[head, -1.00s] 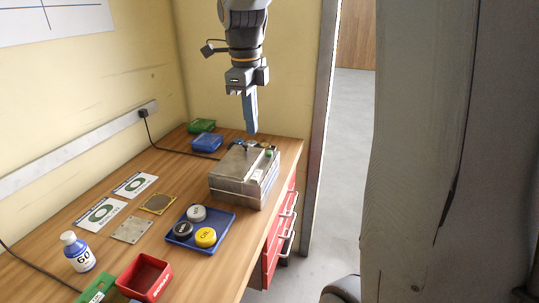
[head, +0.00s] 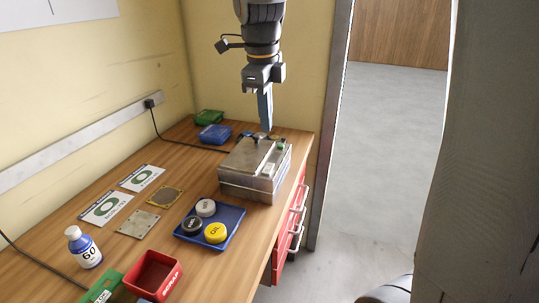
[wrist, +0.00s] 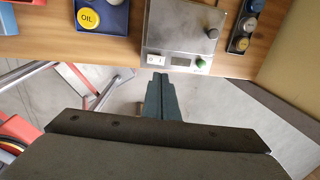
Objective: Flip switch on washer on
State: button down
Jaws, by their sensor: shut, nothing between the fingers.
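The washer appears to be a metal box (head: 250,181) with a flat lid at the far right corner of the bench. In the wrist view the box (wrist: 180,22) shows from above, with a small white switch (wrist: 155,58), a green button (wrist: 201,64) and a dark knob (wrist: 213,33) along its edges. Whether the switch is on or off is too small to tell. My gripper (head: 266,129) points down above the far right part of the box. In the wrist view its shut, empty fingers (wrist: 159,77) show just below the switch, apparently apart from it.
A blue tray (head: 238,214) holding several round caps sits nearer on the bench. A red bin (head: 153,277), a white bottle (head: 83,247) and blue and green boxes stand around. Red drawers with handles (head: 299,216) stick out below the bench edge. Open floor (head: 385,170) lies right.

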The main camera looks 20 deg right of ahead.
aim_at(269, 165)
jog(key=f+p, duration=0.1)
jog(key=f, duration=0.3)
jog(key=w+f+p, duration=0.1)
jog(key=f, duration=0.3)
jog(key=d+f+p, duration=0.1)
jog(key=f, duration=0.2)
jog(key=shift+w+f, duration=0.15)
jog(key=shift+f, duration=0.25)
